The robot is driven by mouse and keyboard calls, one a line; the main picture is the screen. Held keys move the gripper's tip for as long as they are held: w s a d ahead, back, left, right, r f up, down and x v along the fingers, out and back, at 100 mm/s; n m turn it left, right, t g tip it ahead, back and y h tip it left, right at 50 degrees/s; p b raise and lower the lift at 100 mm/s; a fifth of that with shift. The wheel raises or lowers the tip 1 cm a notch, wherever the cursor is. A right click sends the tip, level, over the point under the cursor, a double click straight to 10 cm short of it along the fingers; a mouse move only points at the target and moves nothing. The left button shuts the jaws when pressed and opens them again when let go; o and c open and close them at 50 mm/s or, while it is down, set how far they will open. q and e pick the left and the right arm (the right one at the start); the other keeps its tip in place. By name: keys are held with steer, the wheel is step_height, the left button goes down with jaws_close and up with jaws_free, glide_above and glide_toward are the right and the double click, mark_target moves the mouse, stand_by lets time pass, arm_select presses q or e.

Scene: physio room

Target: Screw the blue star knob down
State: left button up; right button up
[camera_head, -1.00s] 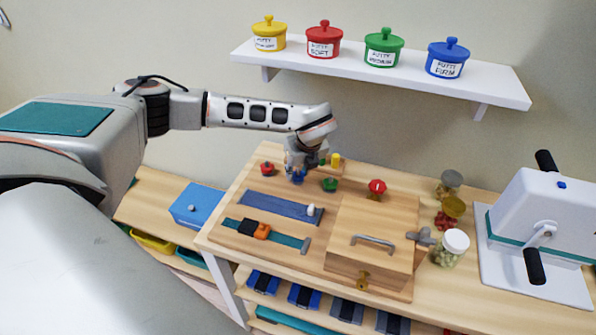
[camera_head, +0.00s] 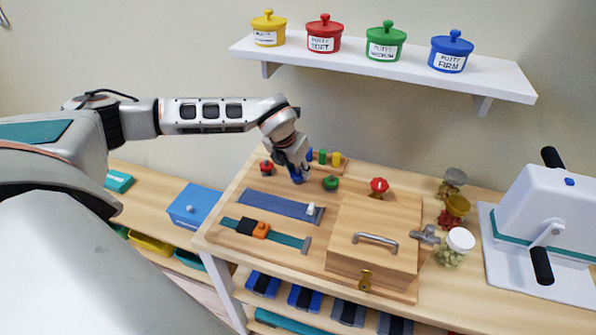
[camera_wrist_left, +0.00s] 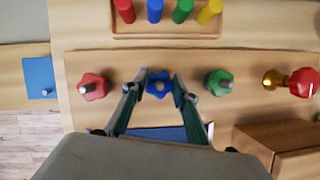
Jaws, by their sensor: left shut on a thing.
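The blue star knob (camera_wrist_left: 159,84) shows in the left wrist view between the two fingers of my left gripper (camera_wrist_left: 160,86). The fingers touch it from both sides, and the gripper is shut on it. In the head view my left gripper (camera_head: 296,174) reaches down to the board from above. The knob (camera_head: 297,178) shows there only as a small blue patch below the fingers. A red star knob (camera_wrist_left: 93,87) is to its left and a green star knob (camera_wrist_left: 219,82) to its right. My right gripper is not in view.
A rack of coloured pegs (camera_wrist_left: 165,28) stands just behind the knobs. A red tap-like handle (camera_wrist_left: 303,82) and a wooden box (camera_head: 372,240) are to the right. Blue and teal strap strips lie in front. Jars (camera_head: 456,247) stand beyond the box.

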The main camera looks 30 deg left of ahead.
arm_select(q)
steer(key=m, duration=0.2)
steer(key=m+h, duration=0.1)
steer(key=shift+w+r+m, duration=0.1)
steer(key=shift+r+m, duration=0.1)
steer(key=shift+m, duration=0.2)
steer(key=m+h, duration=0.1)
steer(key=m, duration=0.1)
steer(key=m+g+h+p, duration=0.1)
steer(key=m, duration=0.2)
steer(key=shift+w+a+r, duration=0.1)
steer(key=m+g+h, duration=0.1)
steer(key=m, duration=0.2)
steer(key=shift+p, duration=0.35)
steer(key=m+g, duration=0.1)
steer(key=m, duration=0.2)
steer(key=shift+w, duration=0.1)
steer(key=shift+m+g+h, duration=0.3)
steer(key=shift+m, duration=0.7)
